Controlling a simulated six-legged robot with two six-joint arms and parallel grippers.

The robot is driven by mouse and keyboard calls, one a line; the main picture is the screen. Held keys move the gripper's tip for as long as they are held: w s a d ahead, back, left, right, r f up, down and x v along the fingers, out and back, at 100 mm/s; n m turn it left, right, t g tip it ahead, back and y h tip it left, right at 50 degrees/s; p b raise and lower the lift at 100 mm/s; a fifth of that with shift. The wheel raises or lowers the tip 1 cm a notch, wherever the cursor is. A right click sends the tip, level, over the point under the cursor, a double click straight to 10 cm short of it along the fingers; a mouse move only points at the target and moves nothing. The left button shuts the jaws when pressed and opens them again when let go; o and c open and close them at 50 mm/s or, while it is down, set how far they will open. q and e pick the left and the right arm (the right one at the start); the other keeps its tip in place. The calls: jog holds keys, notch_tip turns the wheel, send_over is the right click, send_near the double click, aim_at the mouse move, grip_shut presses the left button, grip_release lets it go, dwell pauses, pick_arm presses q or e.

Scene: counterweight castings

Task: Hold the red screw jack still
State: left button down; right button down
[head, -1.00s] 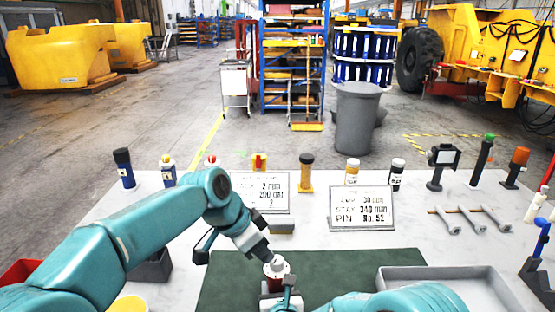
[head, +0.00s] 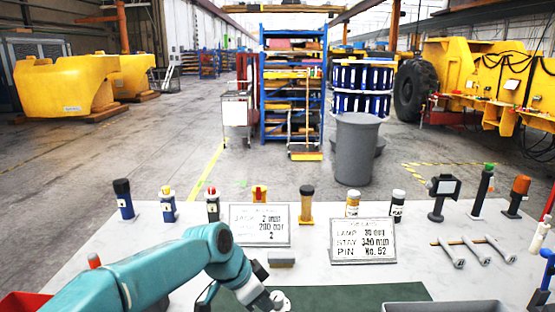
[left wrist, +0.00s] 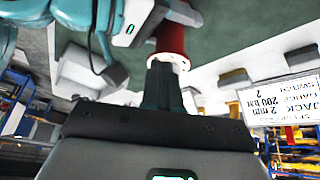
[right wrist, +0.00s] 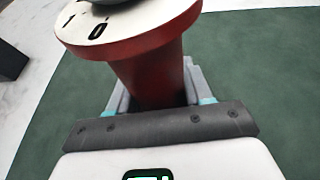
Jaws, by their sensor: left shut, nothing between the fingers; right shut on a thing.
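The red screw jack (right wrist: 155,72) stands on the green mat (right wrist: 262,70), with a white numbered collar at its top. My right gripper (right wrist: 153,100) is shut around its red body in the right wrist view. In the left wrist view the jack (left wrist: 172,35) shows red below its white flange. My left gripper (left wrist: 165,68) is shut and empty, its tips at the flange; I cannot tell whether they touch. In the head view only the jack's pale top (head: 281,301) shows at the bottom edge, beside my left gripper (head: 272,299). My right gripper is out of the head view.
Two sign cards (head: 259,225) (head: 362,241) stand on the pale table, behind the mat. Several bottles and posts line its far edge. Wrenches (head: 463,250) lie at the right. A grey tray (head: 440,306) and red bin (head: 22,303) sit at the near edge.

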pick_arm(q)
jog(key=shift+w, duration=0.2)
pick_arm(e)
jog(key=shift+s+f, duration=0.2)
jog(key=shift+f, duration=0.2)
pick_arm(q)
jog(key=shift+w+a+f, duration=0.1)
jog(key=shift+w+a, duration=0.5)
jog(key=shift+w, duration=0.4)
jog(key=shift+a, duration=0.15)
notch_tip(320, 180, up, 6)
jog(key=shift+a, duration=0.25)
dwell(0.5)
